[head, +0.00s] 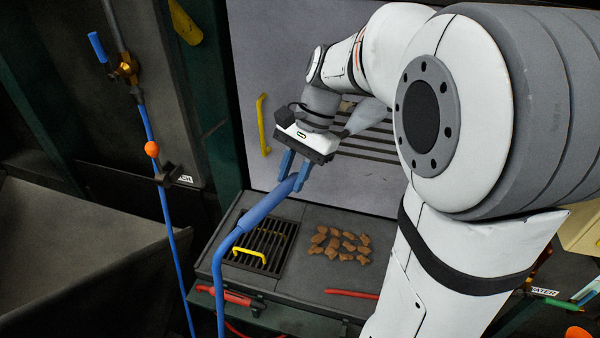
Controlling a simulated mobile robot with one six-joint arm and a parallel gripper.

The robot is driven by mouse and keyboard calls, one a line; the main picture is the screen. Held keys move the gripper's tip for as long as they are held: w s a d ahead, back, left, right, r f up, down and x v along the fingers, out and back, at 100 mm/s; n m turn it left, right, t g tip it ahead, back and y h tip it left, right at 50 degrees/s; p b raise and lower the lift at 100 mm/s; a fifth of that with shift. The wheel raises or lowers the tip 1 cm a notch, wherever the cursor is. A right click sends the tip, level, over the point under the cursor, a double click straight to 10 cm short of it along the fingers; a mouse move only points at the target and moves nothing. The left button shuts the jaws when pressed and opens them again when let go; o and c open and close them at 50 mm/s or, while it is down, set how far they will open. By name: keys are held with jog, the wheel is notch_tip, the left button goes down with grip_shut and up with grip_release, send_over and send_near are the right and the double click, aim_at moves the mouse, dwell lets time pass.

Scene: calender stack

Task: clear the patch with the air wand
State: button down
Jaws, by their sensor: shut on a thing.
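My gripper (293,175) is shut on a thick blue tube, which I take to be the air wand (262,208). The wand is tilted, and a thinner blue hose runs from its lower left end down past the front of the bench. The gripper is above the back of the dark bench top, up and to the left of the patch. The patch of brown lumps (340,243) lies on the bench top in loose rows, right of a slotted grate. The wand is apart from the lumps. I cannot tell where its outlet is.
The grate (266,238) has a yellow handle (249,256). A red tool (232,297) lies at the bench's front edge, and a red bar (350,294) is front right. A blue hose (172,215) with an orange ball hangs at left. A slatted panel (365,145) stands behind.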

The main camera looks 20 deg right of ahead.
jog(key=w+a+p, duration=0.1)
jog(key=w+a, duration=0.3)
jog(key=a, duration=0.2)
jog(key=shift+a+p, duration=0.3)
jog(key=shift+p, duration=0.05)
dwell(0.9)
